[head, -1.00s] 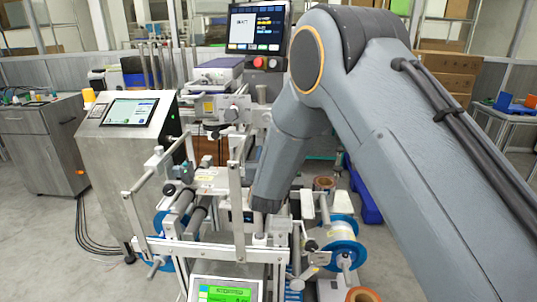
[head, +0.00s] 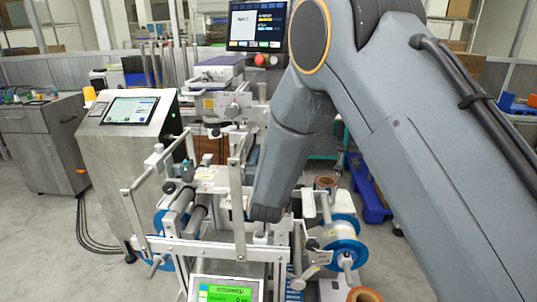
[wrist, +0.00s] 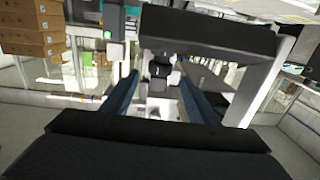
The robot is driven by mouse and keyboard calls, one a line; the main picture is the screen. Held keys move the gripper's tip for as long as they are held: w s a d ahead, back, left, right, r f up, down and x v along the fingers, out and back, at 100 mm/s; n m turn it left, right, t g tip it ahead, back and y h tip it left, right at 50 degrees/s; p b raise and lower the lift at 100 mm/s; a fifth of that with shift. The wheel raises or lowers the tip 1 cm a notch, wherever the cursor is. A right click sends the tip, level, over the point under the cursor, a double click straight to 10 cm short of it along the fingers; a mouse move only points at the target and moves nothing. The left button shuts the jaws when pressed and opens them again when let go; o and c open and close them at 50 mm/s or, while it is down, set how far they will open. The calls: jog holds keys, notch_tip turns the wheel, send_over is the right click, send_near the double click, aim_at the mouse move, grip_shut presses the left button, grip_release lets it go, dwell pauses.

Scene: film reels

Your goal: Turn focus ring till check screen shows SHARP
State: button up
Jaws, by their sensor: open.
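My gripper (wrist: 163,95) shows in the wrist view as two blue-grey fingers held apart, with a gap between them. A small dark part (wrist: 160,70) stands beyond the gap, with pale metal below it; I cannot tell whether it is the focus ring. In the head view the end of my arm points down into the frame of the reel machine (head: 190,249), and its tip and whatever lies under it are hidden. A monitor (head: 257,24) behind the machine has a white panel with small text that I cannot read; I cannot tell whether it is the check screen.
A steel cabinet with a tilted screen (head: 131,111) stands at left. A green display (head: 228,293) is at the machine's front. Blue-flanged reels (head: 345,248) sit at its right. Upright metal posts (head: 237,196) stand close beside my arm. Brown boxes (wrist: 35,28) show in the wrist view.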

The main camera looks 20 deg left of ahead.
jog(key=shift+b+v, duration=0.35)
jog(key=shift+v, duration=1.55)
jog(key=shift+w+d, duration=0.1)
